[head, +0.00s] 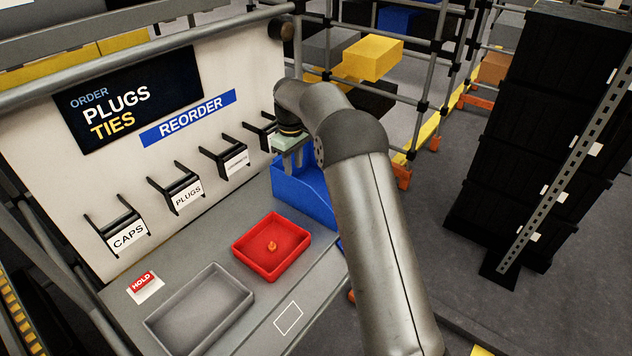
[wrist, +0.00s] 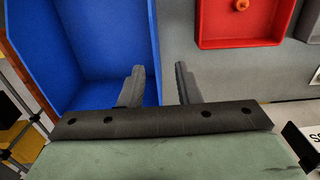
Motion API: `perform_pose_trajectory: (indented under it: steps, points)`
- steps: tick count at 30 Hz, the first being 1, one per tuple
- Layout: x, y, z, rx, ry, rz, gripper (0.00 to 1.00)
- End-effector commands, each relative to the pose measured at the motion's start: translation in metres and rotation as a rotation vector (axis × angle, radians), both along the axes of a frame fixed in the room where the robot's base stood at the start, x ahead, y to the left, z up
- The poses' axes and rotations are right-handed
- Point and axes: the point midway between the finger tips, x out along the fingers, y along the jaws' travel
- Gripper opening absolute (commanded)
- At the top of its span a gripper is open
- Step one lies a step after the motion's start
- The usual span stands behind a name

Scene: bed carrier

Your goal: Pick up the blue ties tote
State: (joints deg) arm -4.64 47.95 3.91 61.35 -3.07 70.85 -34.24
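The blue tote (head: 303,192) stands at the back right end of the grey bench, partly hidden behind my arm. My gripper (head: 290,150) is over its near-left part in the head view, where the fingertips are hard to make out. In the wrist view the blue tote (wrist: 95,50) fills the left side and looks empty where visible. My gripper (wrist: 160,75) is open there, with one finger on each side of the tote's wall line. Nothing shows between the fingers except the wall edge and bench. Whether they touch the wall cannot be told. No ties label is readable on the tote.
A red tray (head: 270,247) holding a small orange piece (head: 271,246) sits beside the tote. A grey tray (head: 200,308) and a HOLD card (head: 144,284) are nearer. Labelled brackets (head: 176,190) line the back panel. Black stacked crates (head: 545,120) stand right, across open floor.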

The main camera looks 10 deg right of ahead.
Motion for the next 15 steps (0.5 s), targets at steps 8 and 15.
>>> perform_pose_trajectory:
  steps: [8,15]
  points:
    - [0.000,0.000,-0.051,0.000,0.001,-0.001,0.30]
    - [0.000,-0.001,-0.068,0.000,0.001,-0.001,0.30]
